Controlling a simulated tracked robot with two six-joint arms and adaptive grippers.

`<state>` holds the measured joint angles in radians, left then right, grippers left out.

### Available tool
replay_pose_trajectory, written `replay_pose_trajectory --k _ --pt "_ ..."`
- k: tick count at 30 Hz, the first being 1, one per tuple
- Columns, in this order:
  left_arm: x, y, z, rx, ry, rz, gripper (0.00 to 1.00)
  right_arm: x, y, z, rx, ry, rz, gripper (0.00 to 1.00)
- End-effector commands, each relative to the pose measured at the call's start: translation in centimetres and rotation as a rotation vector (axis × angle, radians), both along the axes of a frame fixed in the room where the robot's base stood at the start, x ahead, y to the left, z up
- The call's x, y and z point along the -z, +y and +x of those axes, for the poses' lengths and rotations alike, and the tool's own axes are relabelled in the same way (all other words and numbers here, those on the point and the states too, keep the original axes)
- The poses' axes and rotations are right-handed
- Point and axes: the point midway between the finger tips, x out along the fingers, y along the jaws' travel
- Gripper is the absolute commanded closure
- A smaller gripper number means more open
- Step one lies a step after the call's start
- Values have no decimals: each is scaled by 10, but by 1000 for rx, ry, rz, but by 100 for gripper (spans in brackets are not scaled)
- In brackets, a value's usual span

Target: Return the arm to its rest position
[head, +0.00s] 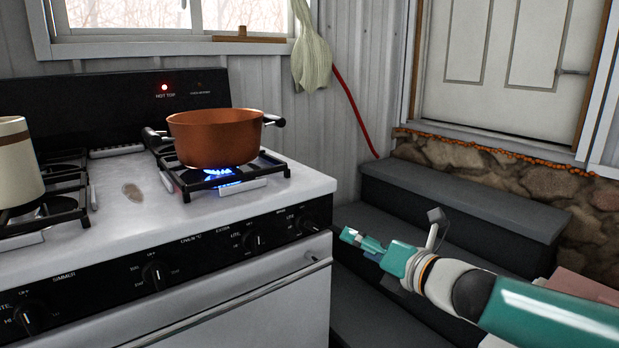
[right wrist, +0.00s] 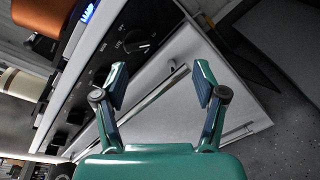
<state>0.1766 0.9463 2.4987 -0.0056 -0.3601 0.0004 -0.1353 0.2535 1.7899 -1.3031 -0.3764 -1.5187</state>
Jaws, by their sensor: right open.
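My right arm comes in from the right in the head view. Its gripper (head: 362,243) is out in front of the steps, to the right of the stove's front edge. In the right wrist view the same gripper (right wrist: 159,88) has its two fingers spread apart with nothing between them. The stove's front panel and oven door (right wrist: 170,75) lie beyond the fingers. My left gripper is not in view. An orange-brown pot (head: 214,139) sits on a right burner, with a blue flame (head: 222,177) under it.
The white stove (head: 130,205) fills the left, with knobs along its front. A cream pot (head: 18,165) stands on a left burner. Dark grey steps (head: 465,200) rise to a white door (head: 500,70). A cloth (head: 310,50) hangs on the wall beside the window.

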Motion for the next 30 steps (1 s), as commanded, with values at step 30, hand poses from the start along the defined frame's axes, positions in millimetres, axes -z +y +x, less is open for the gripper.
replay_pose_trajectory --k 30 --pt "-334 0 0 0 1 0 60 170 -14 -244 1281 1719 1138 29"
